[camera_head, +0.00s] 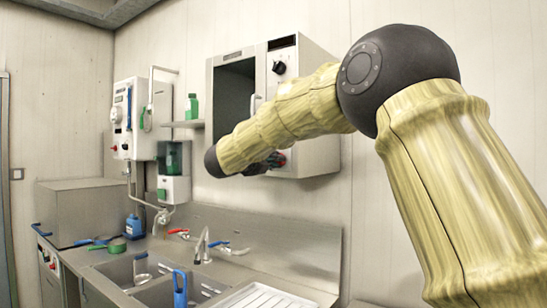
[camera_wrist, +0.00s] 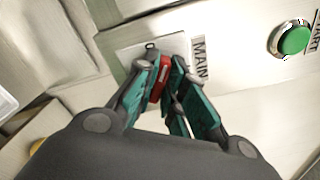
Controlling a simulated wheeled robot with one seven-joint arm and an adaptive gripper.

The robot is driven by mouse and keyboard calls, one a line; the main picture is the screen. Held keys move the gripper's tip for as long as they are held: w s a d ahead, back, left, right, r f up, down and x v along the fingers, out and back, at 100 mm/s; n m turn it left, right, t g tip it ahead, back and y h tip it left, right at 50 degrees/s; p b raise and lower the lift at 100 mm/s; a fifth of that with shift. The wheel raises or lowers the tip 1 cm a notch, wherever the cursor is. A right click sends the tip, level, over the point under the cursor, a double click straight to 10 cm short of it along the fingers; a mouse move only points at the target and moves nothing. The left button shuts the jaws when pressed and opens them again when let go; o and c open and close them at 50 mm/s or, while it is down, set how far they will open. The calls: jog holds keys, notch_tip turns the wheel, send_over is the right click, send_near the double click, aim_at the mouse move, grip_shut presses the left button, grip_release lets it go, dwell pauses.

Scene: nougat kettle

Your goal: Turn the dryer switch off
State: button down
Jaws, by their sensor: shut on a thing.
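The dryer (camera_head: 308,60) appears to be the pale wall cabinet with a dark window and a black knob. In the wrist view its panel has a small red switch (camera_wrist: 160,77) on a light plate, next to a label (camera_wrist: 200,59) reading MAIN. My gripper (camera_wrist: 168,72), with teal and grey fingers, is at the plate and shut on the red switch. The fingers hide part of the switch, so its exact position is unclear. In the head view my arm crosses in front of the cabinet's lower part, and the gripper is mostly hidden there.
A green START button (camera_wrist: 294,40) sits right of the MAIN label. A shelf with a green bottle (camera_head: 192,106) is left of the cabinet. A soap dispenser (camera_head: 174,172) hangs lower left. A sink counter (camera_head: 300,262) with taps runs below.

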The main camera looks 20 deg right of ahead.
jog(key=shift+f+n+p, duration=0.15)
jog(key=shift+n+p, duration=1.55)
jog(key=shift+n, duration=1.5)
jog(key=c, duration=1.5)
grip_release()
jog(key=v, duration=1.2)
jog(key=shift+a, duration=0.1)
